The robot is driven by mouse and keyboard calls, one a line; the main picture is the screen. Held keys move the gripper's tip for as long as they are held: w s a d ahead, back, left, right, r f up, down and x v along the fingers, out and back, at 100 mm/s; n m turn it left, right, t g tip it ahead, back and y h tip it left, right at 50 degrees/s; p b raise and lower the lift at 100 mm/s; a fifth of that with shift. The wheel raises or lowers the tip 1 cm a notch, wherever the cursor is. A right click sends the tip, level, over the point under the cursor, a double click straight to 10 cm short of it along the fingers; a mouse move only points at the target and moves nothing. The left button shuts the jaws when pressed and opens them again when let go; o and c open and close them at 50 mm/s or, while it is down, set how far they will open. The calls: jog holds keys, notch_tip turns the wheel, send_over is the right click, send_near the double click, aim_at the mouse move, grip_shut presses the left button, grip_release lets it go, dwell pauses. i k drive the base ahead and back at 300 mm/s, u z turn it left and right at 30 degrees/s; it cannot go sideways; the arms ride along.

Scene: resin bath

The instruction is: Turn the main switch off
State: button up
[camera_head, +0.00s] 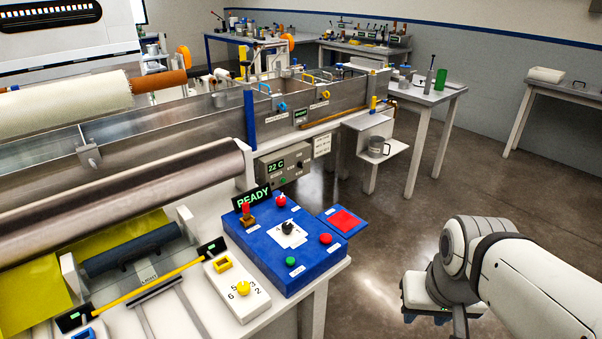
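A blue control box (262,252) stands on the near corner of the white bench. On it are a lever with a red top and brown base (246,213), a black rotary knob (288,228) on a white plate, two red knobs (280,200) (325,239) and a green button (290,261). Their labels are too small to read, so I cannot tell which is the main switch. The red-topped lever stands upright. My gripper (428,314) is at the lower right, over the floor, apart from the box. Its fingertips are mostly hidden or out of frame.
A "READY" sign (251,198) stands behind the box. A blue panel with a red square (343,220) juts out at its right. A white box with a yellow dial (243,288) is at its left. A grey unit reading 22 C (275,165) is behind. Open floor lies right.

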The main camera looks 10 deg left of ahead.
aim_at(280, 201)
jog(key=u, duration=0.05)
jog(key=i, duration=0.9)
jog(key=z, duration=0.05)
